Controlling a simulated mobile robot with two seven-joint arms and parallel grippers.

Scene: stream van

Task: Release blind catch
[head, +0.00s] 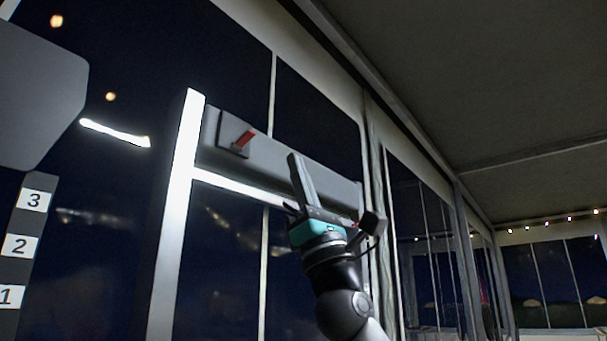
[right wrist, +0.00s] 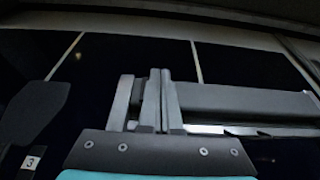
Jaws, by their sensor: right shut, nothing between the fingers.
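The blind catch is a red lever (head: 244,139) on a small dark plate (head: 232,150) near the left end of the grey blind housing (head: 275,160). My right gripper (head: 295,158) is shut and empty, its fingers pointing up in front of the housing, to the right of the catch and apart from it in the picture. The right wrist view shows the closed fingers (right wrist: 160,74) with the housing (right wrist: 245,102) running off to the right. The red lever does not show in that view. My left gripper is out of view.
A white upright post (head: 178,220) stands at the housing's left end, and a bright bar (head: 240,187) runs below it. A strip numbered 1 to 3 (head: 36,222) is at the left. Dark windows (head: 225,270) lie behind.

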